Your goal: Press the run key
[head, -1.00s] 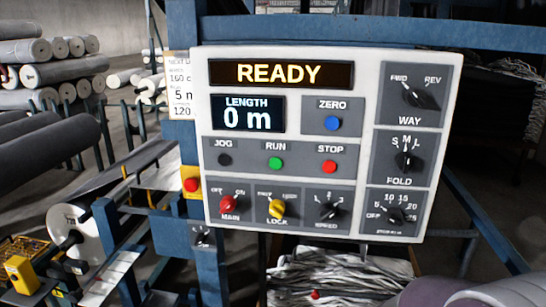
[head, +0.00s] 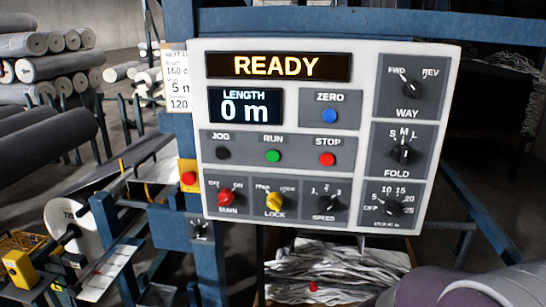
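The white control panel (head: 420,140) fills the middle of the head view, mounted on a blue frame. Its green run key (head: 273,156) sits under the RUN label, between the black jog key (head: 223,153) and the red stop key (head: 327,159). The upper display (head: 277,66) reads READY, and the length display (head: 246,106) reads 0 m. The blue zero key (head: 330,116) is above the stop key. Nothing covers the run key. Neither of my grippers is in view.
A red button on a yellow box (head: 188,178) is left of the panel. Red main (head: 226,197) and yellow lock (head: 275,202) knobs sit below the keys. Grey rolls (head: 50,65) are stacked at the left. A purple-grey roll (head: 460,288) is at the lower right.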

